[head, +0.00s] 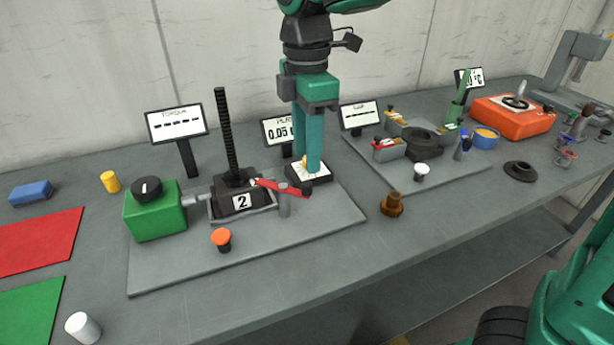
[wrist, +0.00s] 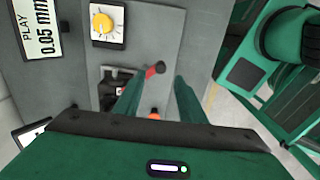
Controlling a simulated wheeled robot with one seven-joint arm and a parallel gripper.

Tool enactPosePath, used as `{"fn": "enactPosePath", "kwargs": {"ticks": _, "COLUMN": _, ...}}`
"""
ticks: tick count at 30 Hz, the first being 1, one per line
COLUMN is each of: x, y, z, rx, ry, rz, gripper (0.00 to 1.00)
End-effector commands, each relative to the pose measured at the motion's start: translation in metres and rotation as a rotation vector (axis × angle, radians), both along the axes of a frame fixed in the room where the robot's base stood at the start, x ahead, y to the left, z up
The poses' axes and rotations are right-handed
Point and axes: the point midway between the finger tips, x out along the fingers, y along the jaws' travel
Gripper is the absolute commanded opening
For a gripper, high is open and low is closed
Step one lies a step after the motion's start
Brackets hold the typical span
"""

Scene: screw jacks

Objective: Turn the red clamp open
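The red clamp (head: 280,188) is a red lever on a grey post beside the black screw jack (head: 238,196) marked "2". It slopes slightly down to the right, to a dark tip. In the wrist view the red clamp (wrist: 151,73) shows partly, its dark end between the fingertips and the rest behind the left finger. My gripper (head: 307,166) points down above and behind the lever's right end, in front of the yellow dial in the head view. In the wrist view my gripper (wrist: 157,82) has its two green fingers apart, with nothing held. Contact with the lever cannot be told.
A green box (head: 155,215) with a black knob stands left of the jack. An orange button (head: 221,240) sits in front on the grey plate (head: 165,275). A yellow dial (wrist: 102,23) is close to my gripper. A brown part (head: 392,205) stands to the right.

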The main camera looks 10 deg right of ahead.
Motion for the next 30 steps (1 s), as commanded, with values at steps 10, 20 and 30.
{"fn": "enactPosePath", "kwargs": {"ticks": 10, "x": -0.001, "y": 0.0, "z": -0.056, "rx": -0.002, "ry": 0.002, "rz": 0.0, "gripper": 0.37}}
{"fn": "enactPosePath", "kwargs": {"ticks": 20, "x": 0.0, "y": 0.0, "z": -0.07, "rx": 0.001, "ry": -0.001, "rz": -0.001, "gripper": 0.37}}
{"fn": "enactPosePath", "kwargs": {"ticks": 30, "x": 0.0, "y": 0.0, "z": -0.07, "rx": 0.001, "ry": -0.001, "rz": -0.001, "gripper": 0.0}}
